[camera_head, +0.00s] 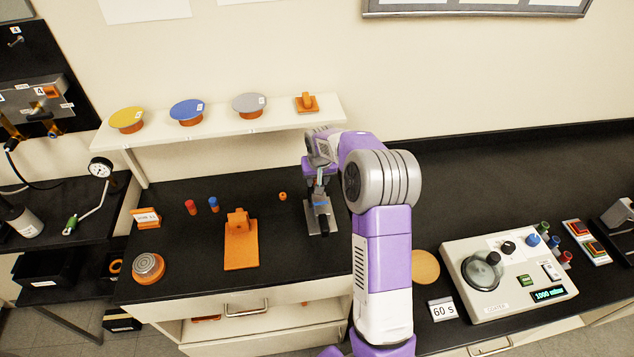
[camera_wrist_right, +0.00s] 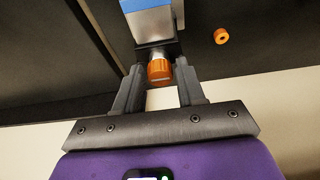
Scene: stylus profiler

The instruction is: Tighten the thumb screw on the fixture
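The fixture is a grey base plate (camera_head: 322,218) on the black bench, with an upright part mostly hidden by my right gripper in the head view. In the right wrist view, the fixture's silver block with a blue top (camera_wrist_right: 150,20) is at the upper middle. An orange thumb screw (camera_wrist_right: 160,72) sticks out of it towards my palm. My right gripper (camera_wrist_right: 160,75) has its fingers on either side of the screw, with gaps visible, so it looks open around the screw. In the head view this gripper (camera_head: 318,190) is above the plate. My left gripper is not in view.
A small orange ring (camera_head: 282,196) lies left of the fixture, also in the wrist view (camera_wrist_right: 221,36). An orange plate with a block (camera_head: 241,248) stands further left, near red and blue pegs (camera_head: 191,207). A white shelf (camera_head: 225,130) overhangs behind. A coater (camera_head: 505,275) is right.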

